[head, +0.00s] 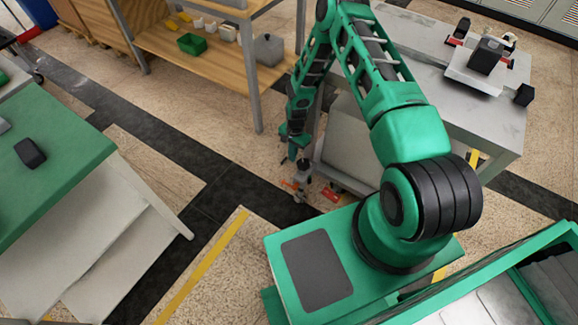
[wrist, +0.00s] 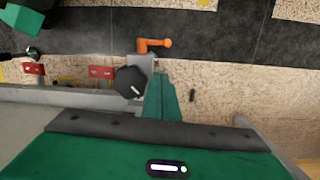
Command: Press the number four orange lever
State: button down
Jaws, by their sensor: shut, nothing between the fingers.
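An orange lever (wrist: 153,44) lies at the upper middle of the wrist view, at the end of a light grey bracket. In the head view the orange lever (head: 290,184) is small, low beside the grey cabinet. A dark knob (wrist: 130,82) with a pale mark stands next to the bracket in the wrist view. No number is legible on the lever. My gripper (head: 290,155) hangs low near the lever, apart from it as far as I can tell. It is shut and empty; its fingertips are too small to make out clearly.
Red tags (wrist: 102,72) sit left of the knob. A grey table (head: 480,125) with equipment stands right, a wooden shelf (head: 215,65) behind, and a green table (head: 45,155) left. The floor between the green table and my base is clear.

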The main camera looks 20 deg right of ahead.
send_near(288, 185)
jog(key=w+d+f, duration=0.3)
jog(key=f, duration=0.1)
jog(key=a, duration=0.1)
jog(key=s+a+f, duration=0.1)
jog(key=a+f, duration=0.1)
jog(key=shift+s, duration=0.3)
